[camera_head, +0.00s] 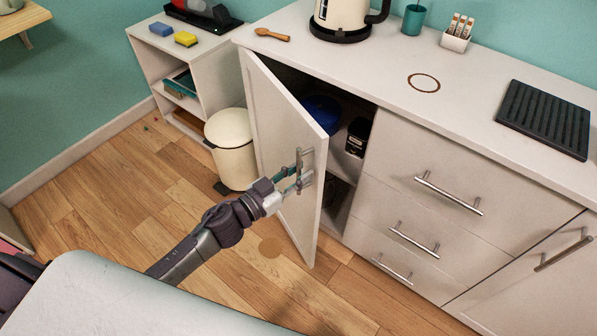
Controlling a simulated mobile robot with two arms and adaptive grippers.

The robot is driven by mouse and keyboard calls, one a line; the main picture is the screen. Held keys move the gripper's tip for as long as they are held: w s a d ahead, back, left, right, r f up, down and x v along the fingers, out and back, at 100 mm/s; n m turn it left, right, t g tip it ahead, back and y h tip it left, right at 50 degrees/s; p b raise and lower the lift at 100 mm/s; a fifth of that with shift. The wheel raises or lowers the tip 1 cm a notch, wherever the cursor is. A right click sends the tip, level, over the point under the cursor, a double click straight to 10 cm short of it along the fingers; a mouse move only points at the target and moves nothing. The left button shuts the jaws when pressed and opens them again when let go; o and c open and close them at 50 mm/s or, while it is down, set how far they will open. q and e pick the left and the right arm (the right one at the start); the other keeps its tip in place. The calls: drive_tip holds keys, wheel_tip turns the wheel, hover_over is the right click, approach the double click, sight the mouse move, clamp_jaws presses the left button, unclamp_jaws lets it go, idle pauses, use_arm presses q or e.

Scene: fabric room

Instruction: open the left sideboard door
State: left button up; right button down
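The left sideboard door (279,140) is swung partly open, standing out from the white sideboard (412,204). Its handle (306,163) is on the door's outer face near the free edge. My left gripper (303,176) is at this handle, with its fingers around or against it; whether they are closed on it I cannot tell. Inside the opened compartment are a blue pot (321,112) and a dark box (356,137) on shelves. My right gripper is out of view.
A cream trash bin (231,148) stands on the floor just left of the open door. A low white shelf (215,75) is behind it. Drawers with bar handles (448,196) are right of the opening.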

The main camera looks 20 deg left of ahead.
use_arm(q)
clamp_jaws()
